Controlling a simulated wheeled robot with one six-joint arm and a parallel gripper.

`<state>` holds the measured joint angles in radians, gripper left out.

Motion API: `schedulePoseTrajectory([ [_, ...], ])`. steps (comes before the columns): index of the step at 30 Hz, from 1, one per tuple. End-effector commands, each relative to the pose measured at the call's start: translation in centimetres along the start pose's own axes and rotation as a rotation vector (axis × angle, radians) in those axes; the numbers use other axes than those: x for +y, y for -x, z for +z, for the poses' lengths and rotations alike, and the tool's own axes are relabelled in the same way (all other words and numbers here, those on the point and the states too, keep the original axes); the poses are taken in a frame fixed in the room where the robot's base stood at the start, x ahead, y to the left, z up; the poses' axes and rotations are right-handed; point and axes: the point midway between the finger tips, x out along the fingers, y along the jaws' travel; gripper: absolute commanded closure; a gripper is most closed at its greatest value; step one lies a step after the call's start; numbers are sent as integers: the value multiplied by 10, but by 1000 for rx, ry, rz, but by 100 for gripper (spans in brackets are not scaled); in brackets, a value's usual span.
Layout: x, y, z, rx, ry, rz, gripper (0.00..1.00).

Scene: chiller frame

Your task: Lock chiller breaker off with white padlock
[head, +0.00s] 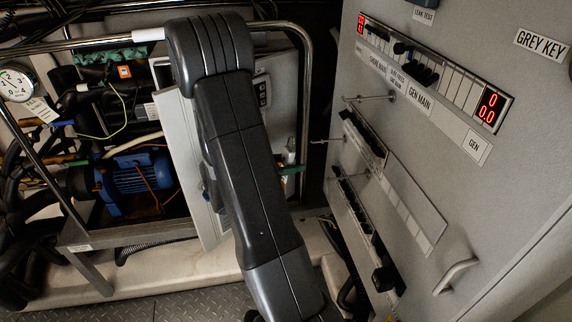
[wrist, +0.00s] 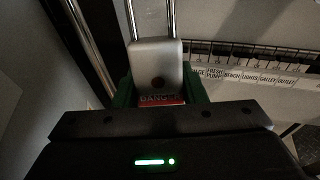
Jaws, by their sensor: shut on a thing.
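A pale padlock (wrist: 155,62) with a red DANGER label stands upright in my gripper (wrist: 160,92) in the wrist view. Its steel shackle points up and runs out of the top of the picture. The green fingertips press on both sides of its body. In the head view my arm hides most of the gripper; a green fingertip (head: 291,170) shows just right of the arm, apart from the grey panel. No breaker can be picked out as the chiller's; the wrist view shows a labelled breaker row (wrist: 255,62) behind the padlock, to the right.
The grey panel (head: 480,180) on the right carries breaker rows (head: 363,140), a handle (head: 456,275) and thin rods (head: 370,98) that stick out towards the arm. A tubular frame (head: 305,60) with an open white door and blue motor (head: 138,172) stands left.

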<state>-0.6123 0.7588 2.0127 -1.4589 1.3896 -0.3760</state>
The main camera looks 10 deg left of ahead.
Motion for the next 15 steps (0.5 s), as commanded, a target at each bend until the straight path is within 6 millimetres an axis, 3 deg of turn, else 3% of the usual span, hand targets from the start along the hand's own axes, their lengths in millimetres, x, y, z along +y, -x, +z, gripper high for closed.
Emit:
schedulePoseTrajectory([
  [15,-8,-31,4,-1,-1,-2,90],
])
